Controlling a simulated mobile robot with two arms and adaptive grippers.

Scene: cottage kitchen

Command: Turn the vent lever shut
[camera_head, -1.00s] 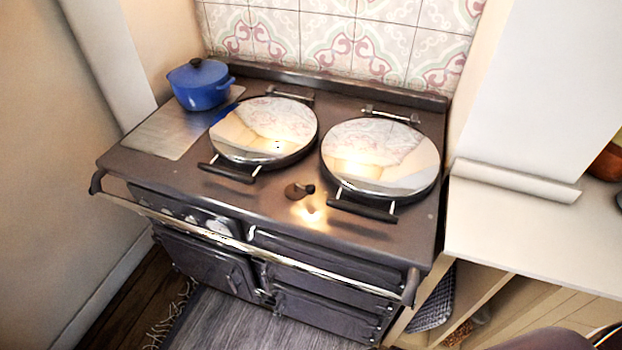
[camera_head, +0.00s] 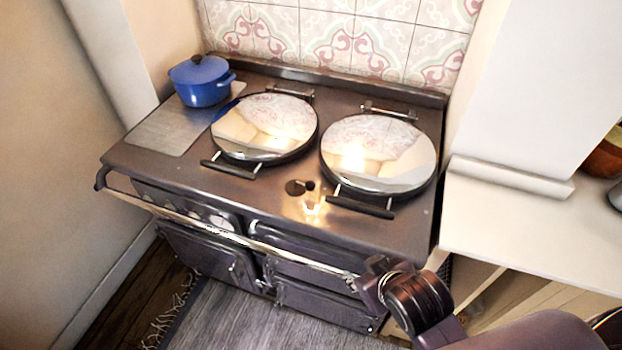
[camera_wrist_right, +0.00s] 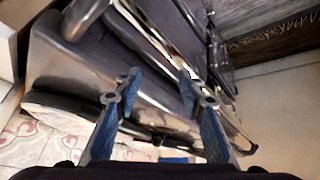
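The vent lever (camera_head: 297,187) is a small dark piece on a round base, on the stove top between the two lid handles near the front. I cannot make it out in the right wrist view. My right gripper (camera_head: 371,279) is beyond the stove's front right, by the front rail, well apart from the lever. In the right wrist view its two blue-padded fingers (camera_wrist_right: 160,100) stand wide apart with nothing between them. My left gripper is not in view.
The dark stove (camera_head: 240,195) carries two shiny round lids (camera_head: 265,128) with front handles, and a blue pot (camera_head: 200,82) at the back left. A chrome rail (camera_head: 235,238) runs along its front. A pale counter (camera_head: 530,225) adjoins on the right.

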